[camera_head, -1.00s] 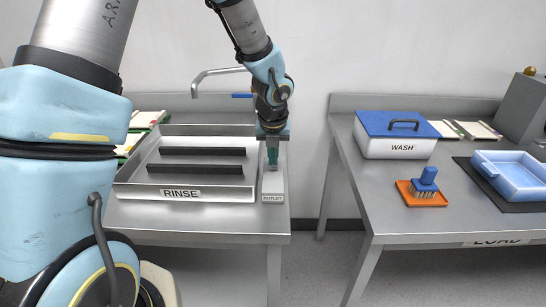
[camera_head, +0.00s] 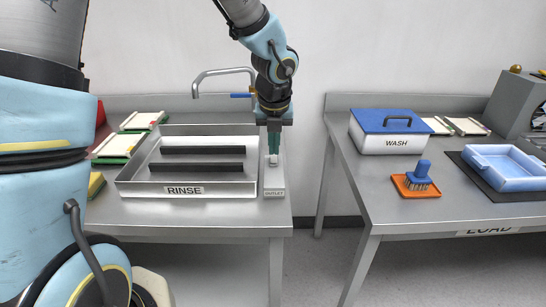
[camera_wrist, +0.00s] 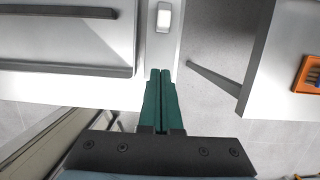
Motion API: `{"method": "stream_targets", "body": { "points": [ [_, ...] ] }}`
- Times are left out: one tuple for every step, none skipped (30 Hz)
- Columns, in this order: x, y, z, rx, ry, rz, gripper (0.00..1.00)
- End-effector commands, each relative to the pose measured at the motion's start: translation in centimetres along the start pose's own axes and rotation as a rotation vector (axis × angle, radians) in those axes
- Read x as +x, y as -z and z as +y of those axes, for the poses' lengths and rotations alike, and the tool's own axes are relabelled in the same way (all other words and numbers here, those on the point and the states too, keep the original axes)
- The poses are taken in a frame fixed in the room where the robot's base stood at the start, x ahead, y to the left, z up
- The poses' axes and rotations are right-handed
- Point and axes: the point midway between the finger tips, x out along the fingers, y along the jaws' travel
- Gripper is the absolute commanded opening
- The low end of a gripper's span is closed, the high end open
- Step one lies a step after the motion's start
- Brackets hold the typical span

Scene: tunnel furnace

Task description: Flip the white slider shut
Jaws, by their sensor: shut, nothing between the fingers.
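The white slider (camera_wrist: 164,18) is a small rounded block on a narrow pale grey strip (camera_wrist: 158,50) in the wrist view. In the head view the slider (camera_head: 273,160) shows just below my fingertips, on the strip labelled OUTLET (camera_head: 274,188) at the right of the rinse basin. My gripper (camera_head: 273,150) points down over this strip, its green fingers together and empty. In the wrist view my gripper (camera_wrist: 160,72) is in line with the strip, with the slider ahead of the fingertips and a visible gap between them. I cannot tell the fingertips' exact height.
The RINSE basin (camera_head: 130,187) with two dark bars is left of the strip, below a tap (camera_head: 222,72). Across a floor gap, the right table (camera_head: 375,200) holds a blue-lidded WASH box (camera_head: 392,146), a brush (camera_head: 421,178) on an orange tray and a blue tray (camera_head: 505,178).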

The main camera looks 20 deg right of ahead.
Motion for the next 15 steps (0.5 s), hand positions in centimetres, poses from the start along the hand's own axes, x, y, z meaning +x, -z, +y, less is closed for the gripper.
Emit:
{"method": "stream_targets", "body": {
  "points": [
    [-1.0, -0.1, 0.1, -0.002, 0.001, -0.004, 0.00],
    [-1.4, -0.1, 0.1, -0.002, 0.000, -0.002, 0.00],
    [-2.0, -0.1, 0.0, -0.001, 0.001, -0.003, 0.00],
    [-2.4, -0.1, 0.0, -0.001, 0.000, -0.003, 0.00],
    [-2.7, -0.1, 0.0, -0.002, 0.000, -0.002, 0.00],
    [-3.0, 0.0, 0.0, -0.001, 0.000, -0.001, 0.00],
    [-3.2, 0.0, 0.0, 0.000, 0.000, -0.001, 0.00],
    [-3.4, 0.0, 0.0, 0.000, 0.000, -0.001, 0.00],
    [-3.5, 0.0, 0.0, 0.000, 0.000, -0.001, 0.00],
    [-3.6, 0.0, 0.0, 0.000, 0.000, 0.000, 0.00],
    [-3.7, 0.0, 0.0, 0.000, 0.000, 0.000, 0.00],
    [-3.7, 0.0, 0.0, 0.000, 0.000, 0.001, 0.00],
    [-3.7, 0.0, 0.0, 0.000, 0.000, 0.001, 0.00],
    [-3.7, 0.1, 0.0, 0.000, 0.000, 0.001, 0.00],
    [-3.7, 0.1, 0.0, 0.000, 0.000, 0.001, 0.00]
  ]
}}
